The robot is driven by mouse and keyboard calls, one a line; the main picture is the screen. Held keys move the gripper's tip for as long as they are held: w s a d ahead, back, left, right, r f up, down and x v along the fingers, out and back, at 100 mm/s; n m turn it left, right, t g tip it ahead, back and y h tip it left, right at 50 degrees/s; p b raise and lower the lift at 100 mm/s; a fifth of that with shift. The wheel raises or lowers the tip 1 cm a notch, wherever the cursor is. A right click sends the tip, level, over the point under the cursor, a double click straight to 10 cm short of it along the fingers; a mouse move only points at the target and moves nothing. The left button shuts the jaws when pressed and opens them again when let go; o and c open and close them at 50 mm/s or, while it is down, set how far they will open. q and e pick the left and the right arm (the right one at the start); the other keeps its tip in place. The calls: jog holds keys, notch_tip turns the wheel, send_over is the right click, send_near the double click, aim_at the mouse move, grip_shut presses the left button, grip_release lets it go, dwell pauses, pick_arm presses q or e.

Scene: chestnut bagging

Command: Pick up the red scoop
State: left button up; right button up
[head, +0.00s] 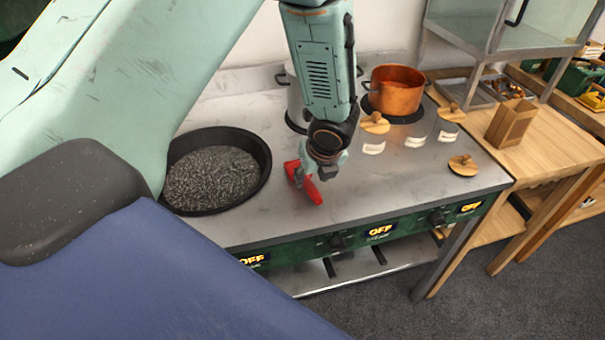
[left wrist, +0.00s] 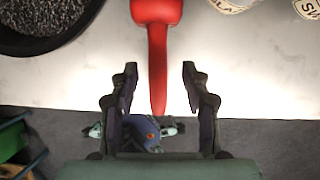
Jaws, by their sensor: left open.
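The red scoop (head: 312,191) lies on the grey stove top, right of the wide black pan. My left gripper (head: 324,172) is over it and hides part of it in the head view. In the left wrist view the scoop (left wrist: 157,45) has its bowl at the top edge and its handle pointing down. The handle's end lies between the two spread fingers of my left gripper (left wrist: 159,75), with a gap on each side. The left gripper is open and empty. My right gripper is not in view.
The black pan (head: 262,154) holds dark grains at the left. A copper pot (head: 396,92) and a pale pot (head: 293,98), partly behind my arm, stand at the back. Round wooden pieces (head: 463,165) lie to the right. A brown box-like bag (head: 510,124) stands on the wooden table.

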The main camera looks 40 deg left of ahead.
aim_at(308, 183)
pick_arm(q)
jog(key=x, duration=0.5)
jog(key=shift+s+a+b, duration=0.1)
jog(key=shift+a+b, duration=0.1)
jog(key=shift+b, duration=0.15)
jog(key=shift+f, duration=0.35)
jog(key=shift+r, duration=0.1)
jog(key=shift+r, duration=0.1)
jog(key=shift+c, duration=0.7)
jog(key=shift+w, duration=0.2)
jog(key=c, duration=0.6)
jog(key=shift+s+a, duration=0.1)
jog(key=shift+s, duration=0.1)
grip_shut()
